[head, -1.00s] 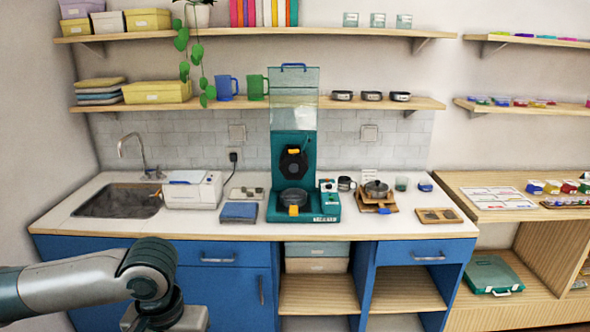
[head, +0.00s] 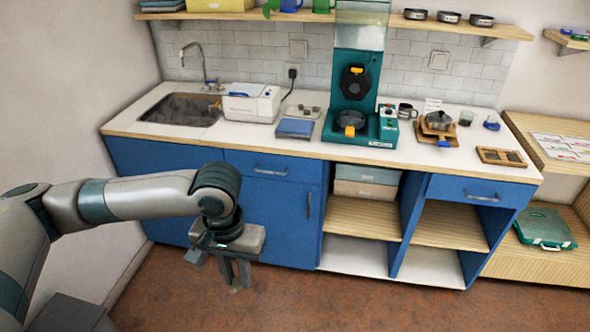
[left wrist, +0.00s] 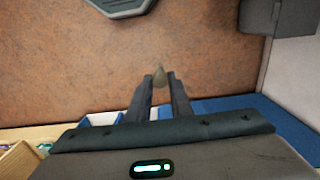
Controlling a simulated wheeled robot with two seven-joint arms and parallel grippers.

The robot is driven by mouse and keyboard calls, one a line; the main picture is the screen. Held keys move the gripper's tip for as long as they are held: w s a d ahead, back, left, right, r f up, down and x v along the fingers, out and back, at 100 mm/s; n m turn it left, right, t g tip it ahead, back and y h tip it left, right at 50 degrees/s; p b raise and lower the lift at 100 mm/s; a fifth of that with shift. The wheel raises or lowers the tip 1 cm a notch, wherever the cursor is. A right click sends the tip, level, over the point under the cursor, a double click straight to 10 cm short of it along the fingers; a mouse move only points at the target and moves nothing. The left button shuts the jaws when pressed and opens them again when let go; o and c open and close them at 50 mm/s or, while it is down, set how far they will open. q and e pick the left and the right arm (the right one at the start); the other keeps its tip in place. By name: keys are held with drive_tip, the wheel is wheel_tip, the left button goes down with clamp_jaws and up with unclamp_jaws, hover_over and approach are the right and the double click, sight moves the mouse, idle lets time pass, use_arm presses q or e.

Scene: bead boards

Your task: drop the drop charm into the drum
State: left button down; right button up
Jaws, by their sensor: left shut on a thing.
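My left gripper (head: 238,284) hangs pointing down in front of the blue cabinet, below counter height. In the left wrist view its fingers (left wrist: 160,84) are shut on a small tan, drop-shaped charm (left wrist: 160,75), which shows between the fingertips. In the head view the charm is too small to make out clearly. A teal machine (head: 390,128) stands on the counter, well above and to the right of the gripper. A black hexagonal part that looks like the drum (head: 354,83) is on its upright front. My right gripper is out of view.
The white counter (head: 290,146) holds a sink (head: 180,109), a white boxy device (head: 252,103), a blue pad (head: 295,128), a pot (head: 438,121) and a brown tray (head: 502,156). Open shelves (head: 362,216) are below. The brown floor (head: 290,293) around the gripper is clear.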

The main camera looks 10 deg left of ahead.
use_arm(q)
drive_tip(key=s+f+b, duration=0.1)
drive_tip(key=s+f, duration=0.2)
drive_tip(key=f, duration=0.9)
drive_tip(key=shift+s+f, duration=0.3)
drive_tip(key=shift+w, duration=0.1)
